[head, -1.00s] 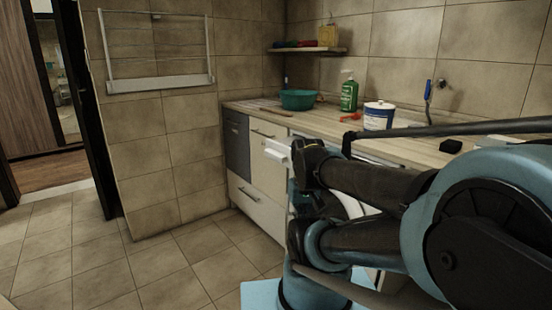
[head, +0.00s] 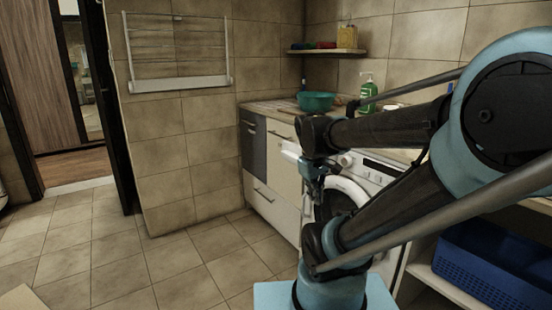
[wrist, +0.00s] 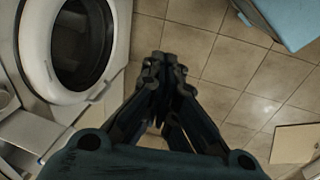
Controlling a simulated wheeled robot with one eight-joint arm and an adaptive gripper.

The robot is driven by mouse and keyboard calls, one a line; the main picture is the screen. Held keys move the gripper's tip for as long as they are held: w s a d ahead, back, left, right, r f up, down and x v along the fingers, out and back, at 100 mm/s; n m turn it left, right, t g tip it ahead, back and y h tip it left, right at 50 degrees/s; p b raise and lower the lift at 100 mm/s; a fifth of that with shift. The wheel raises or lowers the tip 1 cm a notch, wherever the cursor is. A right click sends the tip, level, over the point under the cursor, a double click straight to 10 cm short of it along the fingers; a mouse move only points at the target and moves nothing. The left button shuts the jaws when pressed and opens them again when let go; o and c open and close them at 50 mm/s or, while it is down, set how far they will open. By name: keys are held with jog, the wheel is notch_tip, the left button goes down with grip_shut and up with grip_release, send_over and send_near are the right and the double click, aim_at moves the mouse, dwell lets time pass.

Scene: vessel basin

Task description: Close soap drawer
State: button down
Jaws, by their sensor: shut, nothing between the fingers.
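The white soap drawer (head: 291,149) sticks out at the upper left of the washing machine (head: 378,168) in the head view, partly hidden by my arm. The machine's round door (head: 346,188) is below and to the right of it. My gripper (head: 317,197) is small and dark, hanging in front of the machine, just right of and below the drawer. In the wrist view my gripper (wrist: 166,62) is shut and empty, pointing over the tiled floor. The machine's round door (wrist: 103,70) is at upper left there.
A grey and cream cabinet (head: 274,156) stands left of the machine under the counter. A teal bowl (head: 316,101) and a green bottle (head: 368,92) stand on the counter. A blue basket (head: 490,262) is on a low shelf at right.

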aim_at(292, 151)
jog(key=w+a+r+n+h, duration=0.1)
jog(key=w+a+r+n, duration=0.15)
jog(key=w, duration=0.35)
jog(key=w+a+r+n+h, duration=0.1)
jog(key=w+r+n, duration=0.1)
jog(key=w+n, duration=0.3)
jog(key=w+a+r+n+h, duration=0.1)
jog(key=w+a+r+n, duration=0.15)
jog(key=w, duration=0.45)
jog(key=w+a+n+t+h, duration=0.3)
jog(key=w+a+n, duration=0.5)
jog(key=w+a, duration=0.55)
jog(key=w+d+r+x, duration=0.1)
jog(key=r+x, duration=0.1)
jog(key=x, duration=1.1)
jog(key=shift+d, duration=0.45)
jog(key=shift+w+f, duration=0.1)
jog(key=shift+w, duration=0.15)
